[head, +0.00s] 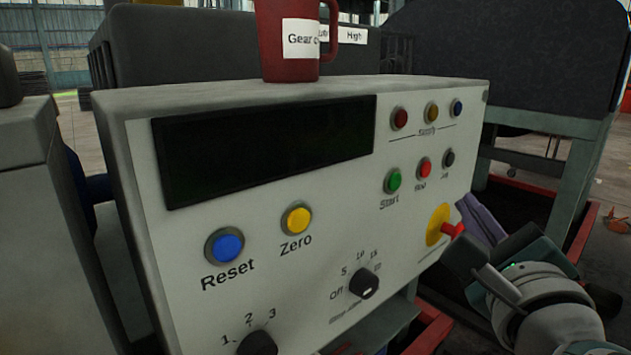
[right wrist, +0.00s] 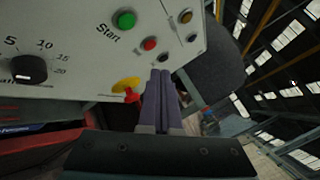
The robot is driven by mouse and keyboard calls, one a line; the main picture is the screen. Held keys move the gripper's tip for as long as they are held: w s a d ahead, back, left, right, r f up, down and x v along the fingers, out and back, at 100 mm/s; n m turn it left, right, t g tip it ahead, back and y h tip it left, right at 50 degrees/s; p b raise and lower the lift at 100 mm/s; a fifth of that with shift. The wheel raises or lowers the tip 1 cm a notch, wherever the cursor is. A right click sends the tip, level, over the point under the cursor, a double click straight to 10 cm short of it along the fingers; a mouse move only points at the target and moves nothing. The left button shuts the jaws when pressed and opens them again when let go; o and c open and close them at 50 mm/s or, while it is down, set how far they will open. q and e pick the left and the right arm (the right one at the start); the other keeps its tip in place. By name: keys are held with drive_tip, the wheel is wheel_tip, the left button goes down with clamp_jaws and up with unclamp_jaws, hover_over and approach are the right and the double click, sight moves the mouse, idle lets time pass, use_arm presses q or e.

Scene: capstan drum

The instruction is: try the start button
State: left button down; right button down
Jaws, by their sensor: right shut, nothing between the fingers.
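The green Start button (head: 393,181) is on the front of a white control box (head: 340,225), left of a red button (head: 423,169) and a dark button (head: 448,158). In the right wrist view the green Start button (right wrist: 124,20) shows near the top. My right gripper (head: 468,204) is shut and empty, at the panel's right edge, right of and a little below the Start button. In the right wrist view its purple fingers (right wrist: 160,78) are together, apart from the Start button. My left gripper is not in view.
A red emergency-stop knob on a yellow disc (head: 440,228) is close beside my right fingers. The display (head: 270,145) is dark. Blue Reset (head: 225,247) and yellow Zero (head: 297,219) buttons and rotary knobs (head: 363,284) share the panel. A red mug (head: 290,42) stands on top.

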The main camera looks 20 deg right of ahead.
sight(394, 182)
drive_tip(key=w+a+b, duration=0.2)
drive_tip(key=w, duration=0.4)
drive_tip(key=shift+w+a, duration=0.4)
idle(1.0)
drive_tip(key=shift+w, duration=0.1)
idle(0.6)
drive_tip(key=shift+w+a, duration=0.15)
drive_tip(key=shift+w, duration=0.15)
